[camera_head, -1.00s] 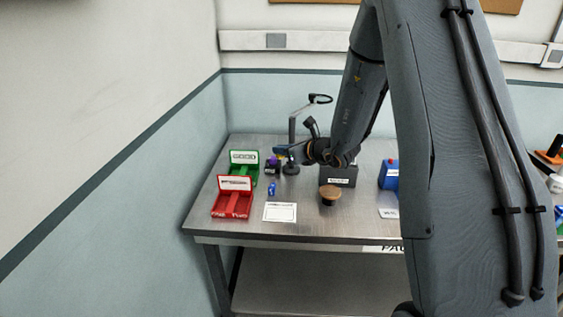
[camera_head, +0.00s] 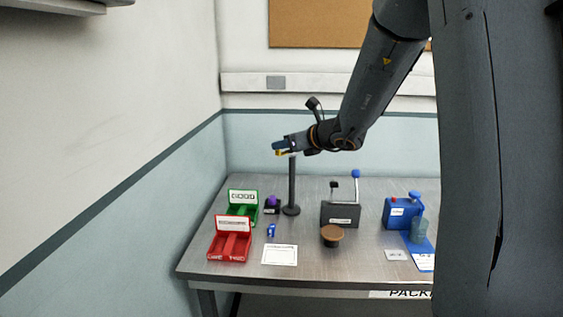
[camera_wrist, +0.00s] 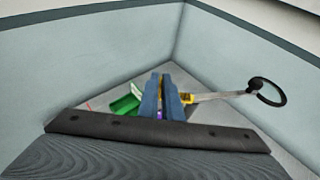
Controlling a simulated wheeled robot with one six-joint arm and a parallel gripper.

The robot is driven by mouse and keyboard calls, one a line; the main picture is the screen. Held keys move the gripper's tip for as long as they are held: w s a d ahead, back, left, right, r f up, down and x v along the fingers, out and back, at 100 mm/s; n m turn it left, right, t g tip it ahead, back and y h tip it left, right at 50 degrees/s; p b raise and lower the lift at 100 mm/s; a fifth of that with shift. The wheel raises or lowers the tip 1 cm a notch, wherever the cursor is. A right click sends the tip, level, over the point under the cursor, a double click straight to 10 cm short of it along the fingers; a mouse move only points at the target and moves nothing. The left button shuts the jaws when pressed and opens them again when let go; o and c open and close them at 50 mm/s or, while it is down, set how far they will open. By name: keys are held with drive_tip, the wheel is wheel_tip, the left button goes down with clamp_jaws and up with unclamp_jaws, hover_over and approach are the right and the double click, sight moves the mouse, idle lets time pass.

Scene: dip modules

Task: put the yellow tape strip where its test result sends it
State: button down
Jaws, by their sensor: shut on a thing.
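The yellow tape strip (camera_head: 281,152) shows as a small yellow piece at the tip of my gripper (camera_head: 276,147) in the head view. My gripper is shut on it, high above the bench, near the top of the dark post of a stand (camera_head: 292,180). In the wrist view the blue fingers (camera_wrist: 161,95) are close together, with a yellow piece (camera_wrist: 187,98) just right of them. A green tray (camera_head: 242,208) and a red tray (camera_head: 230,246), each with a white label, stand at the bench's left. Their label text is too small to read.
A black block with a purple top (camera_head: 272,204), a small blue item (camera_head: 271,230), a white card (camera_head: 279,255), a brown round-topped stand (camera_head: 332,234), a dark lever box (camera_head: 340,214) and a blue box (camera_head: 397,214) stand on the bench. A ring on an arm (camera_wrist: 268,92) shows right in the wrist view.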

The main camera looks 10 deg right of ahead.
drive_tip(key=shift+r, duration=1.55)
drive_tip(key=n+g+y+b, duration=0.4)
drive_tip(key=n+g+y, duration=0.3)
drive_tip(key=n+g, duration=0.15)
hover_over(222, 244)
drive_tip(key=s, duration=0.4)
wheel_tip(222, 244, down, 17)
drive_tip(key=shift+n+t, duration=0.25)
drive_tip(key=shift+t, duration=0.1)
drive_tip(key=f, duration=0.3)
drive_tip(key=s+f+p, duration=0.1)
drive_tip(key=f, duration=0.1)
drive_tip(key=shift+f, duration=0.2)
drive_tip(key=shift+f+p, duration=0.5)
drive_tip(key=shift+f, duration=1.9)
drive_tip(key=shift+f, duration=0.2)
drive_tip(key=c, duration=1.9)
unclamp_jaws()
drive_tip(key=shift+c, duration=0.2)
